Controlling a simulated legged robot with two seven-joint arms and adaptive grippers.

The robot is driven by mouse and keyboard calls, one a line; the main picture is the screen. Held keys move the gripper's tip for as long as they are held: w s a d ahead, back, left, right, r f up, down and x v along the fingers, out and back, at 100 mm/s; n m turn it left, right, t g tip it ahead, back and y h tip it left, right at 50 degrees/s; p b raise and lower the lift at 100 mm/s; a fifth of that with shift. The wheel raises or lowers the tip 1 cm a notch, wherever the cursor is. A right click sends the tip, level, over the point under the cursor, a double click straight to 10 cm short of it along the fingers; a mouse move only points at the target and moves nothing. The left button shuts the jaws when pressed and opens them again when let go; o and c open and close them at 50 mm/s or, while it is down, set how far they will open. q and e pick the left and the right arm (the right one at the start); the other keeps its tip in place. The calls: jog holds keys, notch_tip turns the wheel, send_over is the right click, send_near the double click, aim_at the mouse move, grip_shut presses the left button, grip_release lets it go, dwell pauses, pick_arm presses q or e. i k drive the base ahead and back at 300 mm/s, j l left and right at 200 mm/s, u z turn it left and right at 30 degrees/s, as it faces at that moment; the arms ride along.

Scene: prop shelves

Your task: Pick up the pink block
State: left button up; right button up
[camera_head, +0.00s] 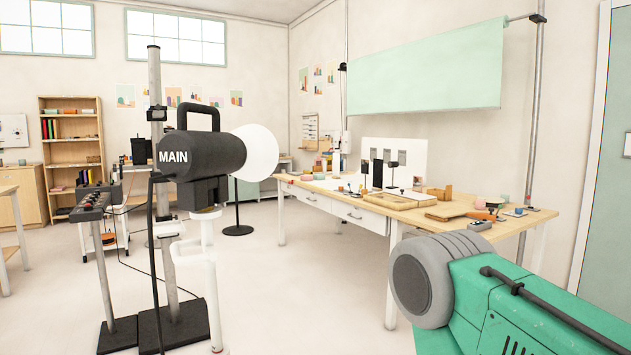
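No pink block can be made out with certainty. Small pinkish and brown pieces (318,167) sit at the far left end of the long wooden workbench (520,219), too small to tell apart. A small pinkish-orange piece (480,203) lies near the bench's right end. Neither of my grippers shows in the view.
A black lamp marked MAIN (205,155) on a stand blocks the left-centre. A shelf unit (72,150) stands at the back left. Open floor (290,290) lies between the lamp and bench.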

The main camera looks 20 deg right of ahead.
aim_at(480, 204)
jog(key=l+z, duration=0.3)
jog(key=i+l+z, duration=0.25)
jog(key=l, duration=0.4)
jog(key=i+l+z, duration=0.2)
jog(key=i+l, duration=0.25)
jog(key=i+l+z, duration=0.25)
jog(key=i+l, duration=0.2)
jog(key=l, duration=0.15)
jog(key=i+u, duration=0.3)
jog(key=i, duration=0.15)
jog(key=i+l+u, duration=0.1)
jog(key=i+u, duration=0.2)
jog(key=i, duration=0.15)
jog(key=i+l+u, duration=0.3)
jog(key=i+j+u, duration=0.1)
jog(key=i+u, duration=0.15)
jog(key=i, duration=0.8)
jog(key=i+l+u, duration=0.15)
jog(key=i+u, duration=0.15)
jog(key=i, duration=2.7)
jog(key=j+u, duration=0.05)
jog(key=j, duration=0.1)
